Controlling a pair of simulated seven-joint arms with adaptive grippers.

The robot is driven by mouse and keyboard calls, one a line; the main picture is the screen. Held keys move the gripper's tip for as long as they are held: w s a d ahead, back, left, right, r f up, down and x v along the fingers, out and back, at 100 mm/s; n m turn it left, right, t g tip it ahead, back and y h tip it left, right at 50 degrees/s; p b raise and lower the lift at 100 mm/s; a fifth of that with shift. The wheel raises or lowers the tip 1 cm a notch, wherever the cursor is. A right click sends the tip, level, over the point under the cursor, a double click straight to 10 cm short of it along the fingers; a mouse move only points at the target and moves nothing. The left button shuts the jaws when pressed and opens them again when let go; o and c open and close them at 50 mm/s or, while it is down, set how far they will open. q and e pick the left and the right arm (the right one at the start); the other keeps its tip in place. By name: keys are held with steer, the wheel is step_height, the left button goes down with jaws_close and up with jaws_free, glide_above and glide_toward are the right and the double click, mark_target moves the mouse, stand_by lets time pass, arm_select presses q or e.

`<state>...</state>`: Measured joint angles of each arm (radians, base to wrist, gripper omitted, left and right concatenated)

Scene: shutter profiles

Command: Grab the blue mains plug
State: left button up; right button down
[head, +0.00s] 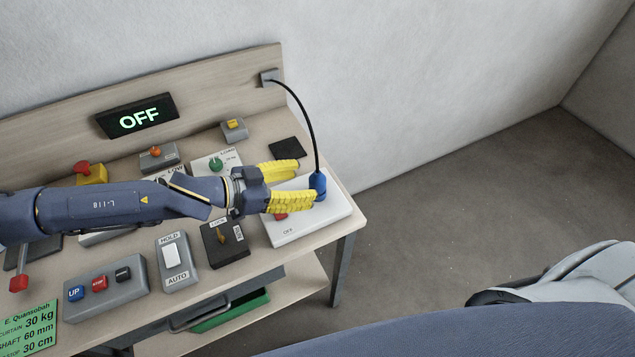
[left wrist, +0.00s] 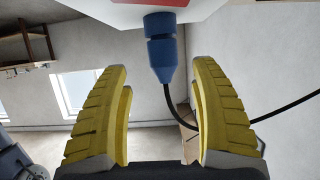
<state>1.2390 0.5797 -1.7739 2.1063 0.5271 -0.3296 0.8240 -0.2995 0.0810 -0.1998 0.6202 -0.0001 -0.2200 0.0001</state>
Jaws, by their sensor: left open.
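The blue mains plug (head: 318,185) stands upright on a white socket box (head: 335,207) at the right end of the table, with a black cable rising from it. My left gripper (head: 307,181) reaches in from the left, open, its yellow fingers pointing at the plug. In the left wrist view, the plug (left wrist: 162,48) hangs from the white box, its cable end between the open fingertips (left wrist: 160,68). Gaps show on both sides, and neither finger appears to touch it. The socket's red switch is partly hidden behind a finger. My right gripper is not in view.
The black cable (head: 307,105) arcs from a wall outlet (head: 269,77) on the backboard down to the plug. A black pad (head: 285,148) lies behind the fingers. A rotary-switch box (head: 225,245) stands left of the socket box. The table's right edge is close by.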

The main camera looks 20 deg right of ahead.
mark_target(311, 181)
arm_select(q)
steer(key=shift+w+x, duration=0.2)
steer(key=shift+x, duration=2.45)
steer(key=shift+c, duration=0.4)
steer(key=c, duration=1.2)
steer(key=shift+r, duration=0.1)
